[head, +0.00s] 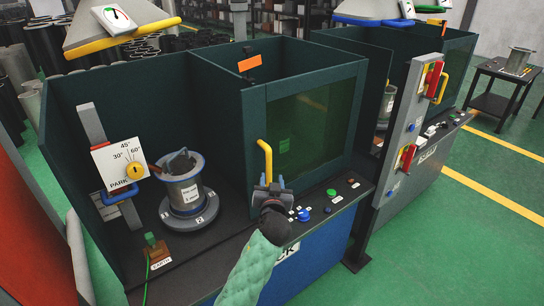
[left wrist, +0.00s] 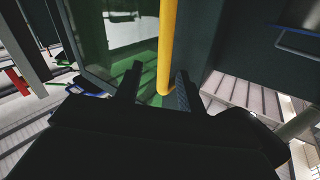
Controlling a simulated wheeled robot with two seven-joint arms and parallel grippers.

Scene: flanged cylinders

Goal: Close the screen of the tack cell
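The tack cell's screen (head: 310,120) is a dark frame with a green tinted window. It stands across the right part of the cell front, and the left part is open. Its yellow handle (head: 265,158) is upright at the screen's left edge. My left gripper (head: 268,184) is at the handle's lower end. In the left wrist view the handle (left wrist: 167,45) stands between the two open fingers (left wrist: 158,85), with gaps seen on both sides. A flanged cylinder (head: 183,188) stands on a round turntable (head: 190,213) inside the open part. My right gripper is not in view.
Buttons (head: 304,215) line the front ledge under the screen. A grey post with red levers (head: 407,158) stands to the right.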

